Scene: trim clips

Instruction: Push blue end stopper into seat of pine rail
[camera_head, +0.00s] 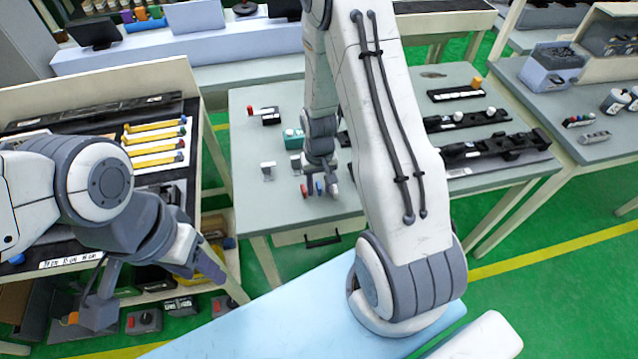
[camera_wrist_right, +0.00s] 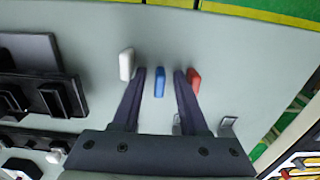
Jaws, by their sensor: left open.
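A small blue end stopper (camera_wrist_right: 160,82) stands on the grey table top between the two fingers of my right gripper (camera_wrist_right: 160,78). Those fingers are open, with gaps on both sides of the stopper. The blue stopper also shows in the head view (camera_head: 319,187), beneath my right gripper (camera_head: 321,180). My left gripper (camera_head: 205,264) is open and empty, low at the left, away from the table. Several dark rails lie on the table's right half, one of them (camera_head: 456,93) near the back. I cannot tell which is the pine rail.
A white piece (camera_wrist_right: 126,64) and a red piece (camera_wrist_right: 194,80) stand close on either side of the blue stopper, near the right fingers. A metal bracket (camera_wrist_right: 228,126) is nearby. A teal block (camera_head: 293,138) sits behind.

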